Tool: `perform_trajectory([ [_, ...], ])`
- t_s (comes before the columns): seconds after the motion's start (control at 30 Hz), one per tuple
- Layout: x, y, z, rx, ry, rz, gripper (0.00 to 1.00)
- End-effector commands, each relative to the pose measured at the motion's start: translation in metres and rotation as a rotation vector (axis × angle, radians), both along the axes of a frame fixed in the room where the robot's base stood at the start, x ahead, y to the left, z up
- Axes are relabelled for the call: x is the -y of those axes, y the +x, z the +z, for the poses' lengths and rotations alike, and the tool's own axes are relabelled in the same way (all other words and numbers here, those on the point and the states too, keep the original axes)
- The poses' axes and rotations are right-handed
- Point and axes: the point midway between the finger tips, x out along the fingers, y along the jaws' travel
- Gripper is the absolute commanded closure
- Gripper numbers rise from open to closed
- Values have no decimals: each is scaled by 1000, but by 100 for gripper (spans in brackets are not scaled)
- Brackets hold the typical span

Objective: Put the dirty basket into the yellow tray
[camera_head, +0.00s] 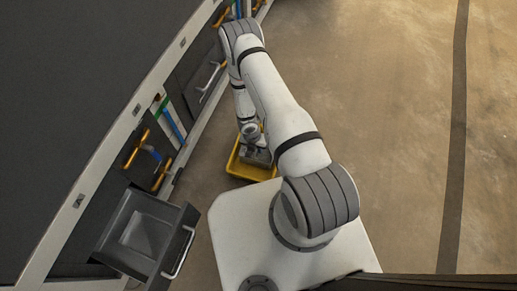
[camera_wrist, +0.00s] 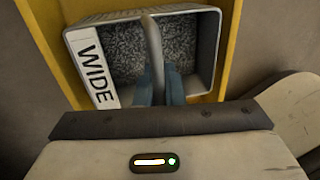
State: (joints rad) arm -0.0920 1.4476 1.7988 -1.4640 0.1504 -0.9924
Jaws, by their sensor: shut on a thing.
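The basket (camera_wrist: 207,52) is a grey box with a speckled grey inside and a white label reading "WIDE" on its left side. In the wrist view it lies within the outline of the yellow tray (camera_wrist: 233,40). I cannot tell whether it touches the tray floor. My gripper (camera_wrist: 155,85) is shut on the basket's curved grey handle, above the middle of the basket. In the head view the yellow tray (camera_head: 236,168) is on the floor left of my arm, and the basket (camera_head: 258,156) shows partly over it. My arm hides part of both.
A dark open drawer (camera_head: 145,232) with a metal handle sticks out at the lower left. A long dark machine (camera_head: 80,90) with orange handles (camera_head: 137,147) runs along the left. The brown floor (camera_head: 400,120) on the right is clear.

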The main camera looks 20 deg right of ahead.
Motion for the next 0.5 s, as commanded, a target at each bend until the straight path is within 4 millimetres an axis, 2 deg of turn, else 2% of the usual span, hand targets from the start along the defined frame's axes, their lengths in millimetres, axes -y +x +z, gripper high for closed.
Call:
perform_trajectory([
  [0.13, 0, 0, -4, 0, 0, 0, 100],
  [0.17, 0, 0, -3, 0, 0, 0, 90],
  [0.2, 0, 0, -2, 0, 0, 1, 87],
  [0.4, 0, 0, -2, 0, 0, 1, 70],
  [0.5, -1, 0, -2, 0, 0, 1, 70],
])
